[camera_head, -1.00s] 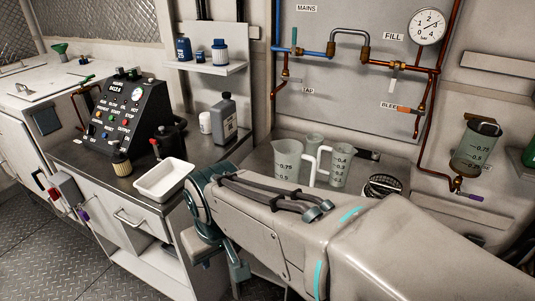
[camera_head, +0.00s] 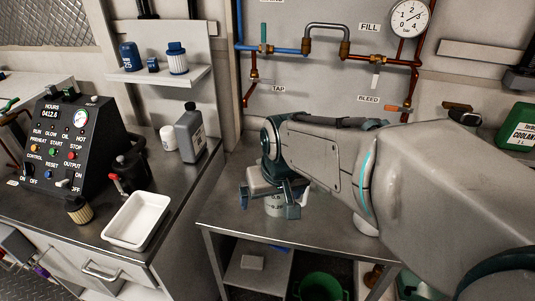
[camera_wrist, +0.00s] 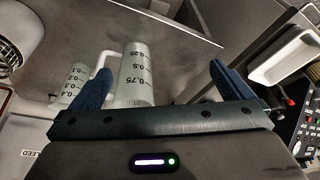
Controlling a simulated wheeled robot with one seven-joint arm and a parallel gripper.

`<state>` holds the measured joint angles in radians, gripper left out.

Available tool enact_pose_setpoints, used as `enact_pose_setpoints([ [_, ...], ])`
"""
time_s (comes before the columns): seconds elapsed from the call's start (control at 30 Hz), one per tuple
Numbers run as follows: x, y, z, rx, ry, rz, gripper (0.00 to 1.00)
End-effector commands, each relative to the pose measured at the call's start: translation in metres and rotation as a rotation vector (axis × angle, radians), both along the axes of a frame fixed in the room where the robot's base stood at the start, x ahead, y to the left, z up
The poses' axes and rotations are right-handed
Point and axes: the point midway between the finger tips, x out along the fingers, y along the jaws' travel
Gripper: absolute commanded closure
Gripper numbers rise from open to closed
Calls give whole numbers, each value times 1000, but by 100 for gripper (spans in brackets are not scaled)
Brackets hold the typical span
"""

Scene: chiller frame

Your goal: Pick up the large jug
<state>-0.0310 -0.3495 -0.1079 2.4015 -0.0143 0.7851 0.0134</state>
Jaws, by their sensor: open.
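The large jug is a pale translucent vessel with dark marks up to 0.75. In the wrist view the large jug (camera_wrist: 133,72) lies between my two blue fingers, closer to the left one. Its white handle points left, partly behind that finger. My gripper (camera_wrist: 160,78) is open, with a wide gap on the jug's right side. In the head view my gripper (camera_head: 268,203) is over the metal bench, and only a lower part of the large jug (camera_head: 275,204) shows between the fingers. I cannot tell whether a finger touches it.
A smaller marked jug (camera_wrist: 72,82) stands just left of the large jug's handle. The bench top (camera_head: 225,222) is clear in front. A white tray (camera_head: 137,221), grey bottle (camera_head: 190,132) and control box (camera_head: 66,145) stand on the left counter. Pipes (camera_head: 300,49) run along the wall behind.

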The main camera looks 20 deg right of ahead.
Motion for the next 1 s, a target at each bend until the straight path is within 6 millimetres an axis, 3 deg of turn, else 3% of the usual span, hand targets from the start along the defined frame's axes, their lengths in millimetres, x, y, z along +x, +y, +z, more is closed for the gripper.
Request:
enact_pose_setpoints([
  [0.03, 16, -9, 27, 1, -7, -21, 0],
  [0.13, 44, -28, 47, -6, -34, -60, 0],
  [0.3, 77, -55, 69, -27, -67, -108, 0],
  [0.43, 90, -66, 73, -38, -82, -125, 0],
  [0.57, 96, -68, 64, -41, -83, -127, 0],
  [1.0, 121, -73, 1, -40, -83, -126, 0],
])
